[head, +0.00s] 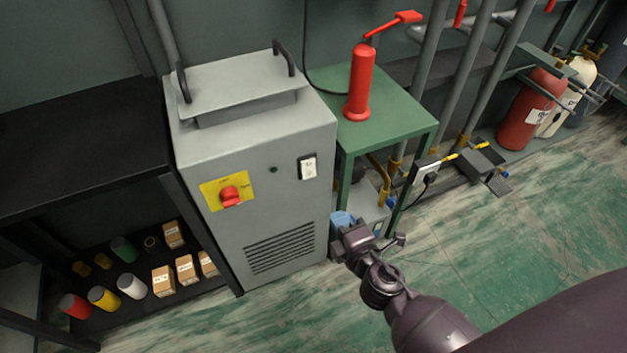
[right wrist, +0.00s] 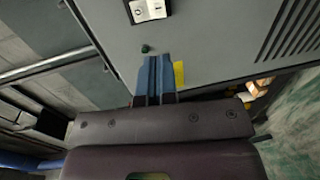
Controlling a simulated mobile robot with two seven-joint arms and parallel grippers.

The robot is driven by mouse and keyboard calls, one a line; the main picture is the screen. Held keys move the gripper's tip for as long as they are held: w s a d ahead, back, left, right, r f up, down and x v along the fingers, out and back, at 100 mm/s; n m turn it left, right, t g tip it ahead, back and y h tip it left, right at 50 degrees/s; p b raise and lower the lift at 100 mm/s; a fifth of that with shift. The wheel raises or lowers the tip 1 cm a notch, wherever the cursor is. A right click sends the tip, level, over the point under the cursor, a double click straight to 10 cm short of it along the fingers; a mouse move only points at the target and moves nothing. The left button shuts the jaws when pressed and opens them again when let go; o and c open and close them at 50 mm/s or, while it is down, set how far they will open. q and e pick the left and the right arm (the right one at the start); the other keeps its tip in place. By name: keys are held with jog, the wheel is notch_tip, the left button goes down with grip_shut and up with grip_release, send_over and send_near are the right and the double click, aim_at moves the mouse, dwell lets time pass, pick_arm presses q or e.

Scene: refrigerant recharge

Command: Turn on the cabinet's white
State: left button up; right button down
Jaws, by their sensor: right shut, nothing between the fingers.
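The grey cabinet (head: 262,180) stands in the middle of the head view. Its white rocker switch (head: 309,168), in a dark frame, is at the upper right of the front panel. The switch also shows at the top edge of the right wrist view (right wrist: 148,10). My right gripper (head: 342,218) is shut and empty, below and right of the switch in the head view. In the right wrist view its blue fingers (right wrist: 154,76) are together, apart from the switch in the picture, and partly cover the yellow plate. My left gripper is not in view.
The cabinet front also has a red knob (head: 231,196) on a yellow plate, a small green indicator (head: 273,169) and vents (head: 281,248). A green table (head: 392,112) with a red extinguisher-like cylinder (head: 359,85) stands at right. A dark shelf (head: 75,140) stands at left.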

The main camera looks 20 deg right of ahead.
aim_at(310, 176)
jog(key=w, duration=0.4)
jog(key=w+f, duration=0.1)
jog(key=w, duration=0.3)
jog(key=w+f, duration=0.1)
jog(key=w, duration=0.3)
jog(key=shift+w+a+b, duration=0.15)
jog(key=shift+a+b, duration=0.05)
jog(key=shift+b, duration=0.2)
jog(key=shift+w, duration=0.75)
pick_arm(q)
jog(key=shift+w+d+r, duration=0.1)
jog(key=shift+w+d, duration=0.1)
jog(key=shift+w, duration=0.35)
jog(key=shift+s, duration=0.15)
pick_arm(e)
jog(key=shift+w+f, duration=0.1)
jog(key=shift+w, duration=0.05)
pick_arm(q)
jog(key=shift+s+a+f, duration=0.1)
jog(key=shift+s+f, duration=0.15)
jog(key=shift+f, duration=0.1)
pick_arm(e)
jog(key=shift+w, duration=0.1)
